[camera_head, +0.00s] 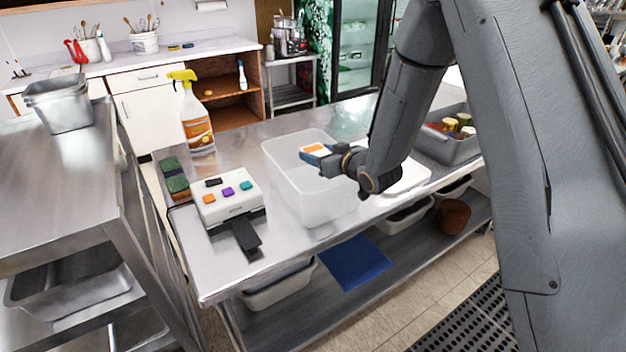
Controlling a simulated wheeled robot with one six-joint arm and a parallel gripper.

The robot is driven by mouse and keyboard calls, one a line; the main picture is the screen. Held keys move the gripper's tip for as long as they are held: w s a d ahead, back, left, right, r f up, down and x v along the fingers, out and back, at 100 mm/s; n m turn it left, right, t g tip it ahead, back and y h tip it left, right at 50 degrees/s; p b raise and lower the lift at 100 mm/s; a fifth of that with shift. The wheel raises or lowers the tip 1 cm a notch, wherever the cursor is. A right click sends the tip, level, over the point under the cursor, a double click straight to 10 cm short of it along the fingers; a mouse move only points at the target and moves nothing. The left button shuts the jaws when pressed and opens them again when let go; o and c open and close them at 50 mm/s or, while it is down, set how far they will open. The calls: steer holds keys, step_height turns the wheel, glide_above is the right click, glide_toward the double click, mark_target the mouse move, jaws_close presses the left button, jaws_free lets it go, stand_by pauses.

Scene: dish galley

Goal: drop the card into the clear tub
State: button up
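The card (315,149), with an orange and white face, is held at the tips of my gripper (323,156). My gripper looks shut on it, though the fingers are small in the view. The clear tub (322,207) is a translucent, open rectangular bin on the steel table. My gripper and the card appear over the tub's opening, toward its right side. Their exact height above the rim is hard to tell. My gripper and arm hide part of the tub's right rim.
Left of the tub is a white box with coloured buttons (229,206), a black strip and sponges (175,178). A yellow-topped spray bottle (197,125) stands behind. A grey bin of coloured items (450,150) is at the right. A white tray (408,178) lies beside my wrist.

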steer(key=o, duration=0.5)
steer(key=shift+b+v, duration=1.2)
steer(key=shift+v, duration=2.7)
